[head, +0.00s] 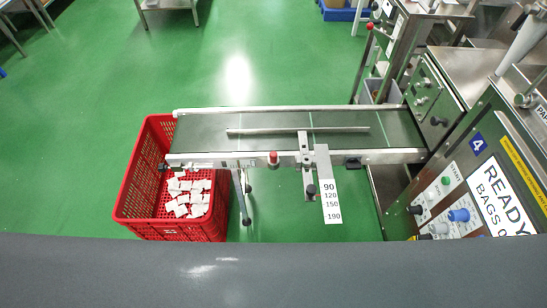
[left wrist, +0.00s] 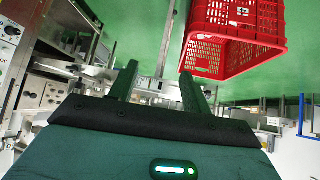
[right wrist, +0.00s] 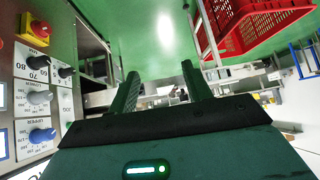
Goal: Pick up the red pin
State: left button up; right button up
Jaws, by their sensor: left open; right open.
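A small red-topped pin (head: 273,158) stands upright at the front edge of the conveyor (head: 210,130) in the head view, left of the slotted bracket. My left gripper (left wrist: 158,72) is open and empty in the left wrist view, its fingers apart with the red crate beyond them. My right gripper (right wrist: 160,70) is open and empty in the right wrist view, near a panel of knobs. Neither gripper shows in the head view. I cannot make out the red pin in either wrist view.
A red crate (head: 128,192) with several white teabags (head: 185,197) stands at the conveyor's left end. A number plate (head: 328,190) hangs from the bracket. A control cabinet (head: 450,185) stands at right, and a red-knobbed lever (head: 370,26) rises behind the conveyor.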

pick_arm(q)
notch_tip(320, 180, up, 11)
jog(key=g+y+b, duration=0.2)
jog(key=g+b, duration=0.5)
jog(key=b, duration=0.2)
send_over(273, 153)
jog(key=s, duration=0.1)
jog(key=shift+s+d+r+m, duration=0.1)
jog(key=shift+s+d+m, duration=0.1)
jog(key=shift+m, duration=0.2)
jog(key=shift+w+a+f+b, duration=0.1)
jog(key=shift+w+f+b, duration=0.1)
jog(key=shift+f, duration=1)
jog(key=shift+w+f+b, duration=0.15)
jog(key=shift+f+b, duration=0.1)
jog(key=shift+f, duration=1)
jog(key=shift+w+a+f+b, duration=0.1)
jog(key=shift+w+f+b, duration=0.1)
jog(key=shift+f, duration=1)
jog(key=shift+d+f, duration=0.1)
jog(key=shift+f, duration=0.15)
jog(key=shift+w, duration=0.1)
pick_arm(e)
jog(key=s+f+g, duration=0.2)
jog(key=s+f, duration=0.4)
jog(key=f, duration=0.6)
jog(key=shift+a, duration=0.35)
